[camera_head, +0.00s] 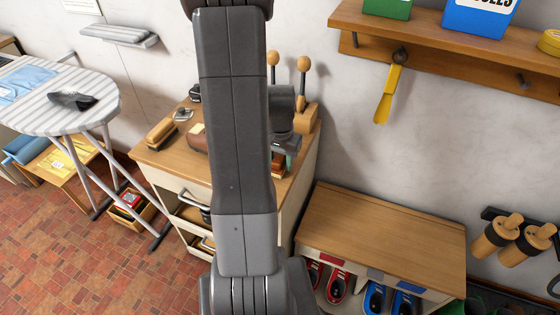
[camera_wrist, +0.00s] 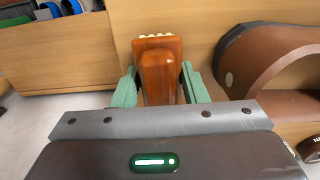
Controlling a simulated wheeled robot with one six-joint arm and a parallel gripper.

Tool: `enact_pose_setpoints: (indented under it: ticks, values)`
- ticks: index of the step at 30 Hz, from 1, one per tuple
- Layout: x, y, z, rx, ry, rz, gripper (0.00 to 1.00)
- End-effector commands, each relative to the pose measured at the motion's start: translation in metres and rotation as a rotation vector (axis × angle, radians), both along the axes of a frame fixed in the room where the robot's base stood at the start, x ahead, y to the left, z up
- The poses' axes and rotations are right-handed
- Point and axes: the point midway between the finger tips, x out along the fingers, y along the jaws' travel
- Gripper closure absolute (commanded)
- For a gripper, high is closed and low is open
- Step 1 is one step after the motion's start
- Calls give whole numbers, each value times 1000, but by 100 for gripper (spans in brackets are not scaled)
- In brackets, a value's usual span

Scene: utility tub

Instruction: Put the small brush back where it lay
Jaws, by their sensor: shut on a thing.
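The small brush (camera_wrist: 160,72) has a glossy red-brown wooden body with a row of pale bristle tufts at its far end. In the wrist view my gripper (camera_wrist: 158,84) has its two green fingers closed on either side of it. In the head view my gripper (camera_head: 288,146) is over the right part of the wooden cabinet top (camera_head: 168,157), partly hidden by my arm. A brown part of the small brush (camera_head: 279,163) shows just below the fingers. I cannot tell whether the brush touches the cabinet top.
A larger brush (camera_head: 161,133) and a tin (camera_head: 183,115) lie on the cabinet's left side. A block with round-knobbed wooden handles (camera_head: 304,66) stands behind my gripper. A big brown curved object (camera_wrist: 235,60) is close on the right in the wrist view. A low bench (camera_head: 385,232) stands right.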

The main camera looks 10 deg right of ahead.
Motion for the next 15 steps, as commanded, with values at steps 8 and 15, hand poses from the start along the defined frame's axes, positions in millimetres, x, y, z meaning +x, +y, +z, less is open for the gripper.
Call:
enact_pose_setpoints:
  ticks: [8,15]
  values:
    - [0,0,-5,0,-2,0,79]
    - [0,0,-8,0,-1,0,51]
